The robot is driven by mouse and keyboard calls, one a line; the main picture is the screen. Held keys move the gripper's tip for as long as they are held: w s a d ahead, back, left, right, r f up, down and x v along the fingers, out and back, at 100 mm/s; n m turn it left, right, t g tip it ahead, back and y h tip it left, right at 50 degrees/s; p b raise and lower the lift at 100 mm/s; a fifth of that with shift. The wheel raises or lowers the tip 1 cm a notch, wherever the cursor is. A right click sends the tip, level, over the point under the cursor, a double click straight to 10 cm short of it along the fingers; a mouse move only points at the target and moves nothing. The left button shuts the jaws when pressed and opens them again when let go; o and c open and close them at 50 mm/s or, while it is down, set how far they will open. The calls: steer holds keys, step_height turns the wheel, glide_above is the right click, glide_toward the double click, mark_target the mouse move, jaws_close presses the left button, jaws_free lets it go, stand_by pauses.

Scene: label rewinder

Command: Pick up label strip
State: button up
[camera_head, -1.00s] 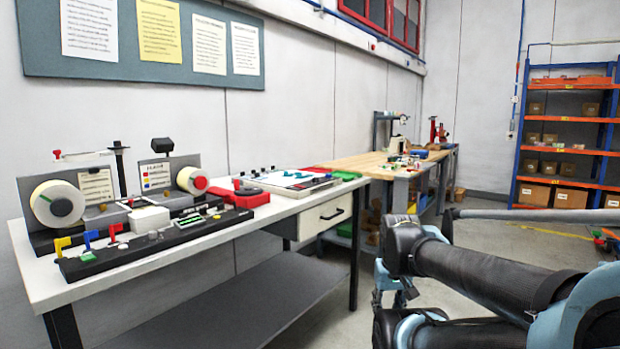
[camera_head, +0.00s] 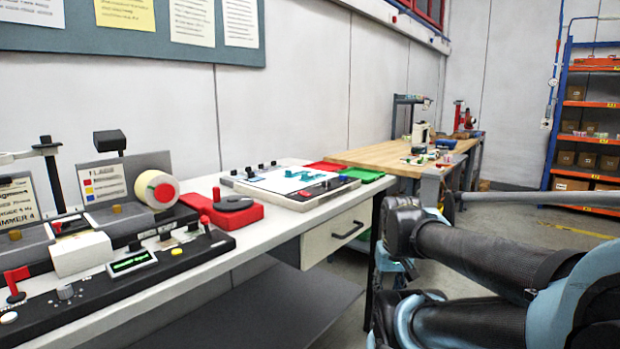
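Teal strip-like pieces (camera_head: 290,173) lie on a white board (camera_head: 262,183) on the workbench, in the middle of the head view. I cannot tell whether one of them is the label strip. A label rewinder (camera_head: 95,215) stands at the left, with a cream roll with a red hub (camera_head: 157,190) on its right side. My folded black and light-blue arm fills the lower right, clear of the bench. I cannot make out my gripper's fingers in this view.
The white workbench (camera_head: 225,245) has a drawer and a lower shelf. A red device (camera_head: 232,212) sits between the rewinder and the board. Red and green trays lie at the bench's far end. A wooden bench (camera_head: 400,158) and an orange shelf rack (camera_head: 590,135) stand behind.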

steer(key=shift+w+d, duration=0.25)
steer(key=shift+w, duration=0.25)
steer(key=shift+r, duration=0.1)
steer(key=w+a+r+n+y, duration=0.1)
steer(key=w+a+r+n, duration=0.35)
steer(key=w+r, duration=0.8)
steer(key=w+a+r+n+y, duration=0.1)
steer(key=w+a+r+n, duration=0.1)
steer(key=w+a+r, duration=0.75)
steer(key=w+a+r+n+y, duration=0.2)
steer(key=w+a+r+n, duration=0.2)
steer(key=w+r, duration=1.1)
glide_toward(308, 180)
steer(key=shift+w+a+f+t, duration=0.1)
steer(key=shift+w+a+t, duration=0.05)
steer(key=shift+a, duration=0.25)
steer(key=shift+w+a+f+t, duration=0.1)
steer(key=shift+w+a+t, duration=0.1)
steer(key=shift+a, duration=0.25)
steer(key=shift+s+x, duration=0.15)
steer(key=shift+x, duration=1.25)
steer(key=shift+s+x, duration=0.15)
steer(key=shift+x, duration=1.2)
steer(key=shift+d+f+h, duration=0.15)
steer(key=shift+d+h, duration=0.05)
steer(key=shift+h, duration=0.1)
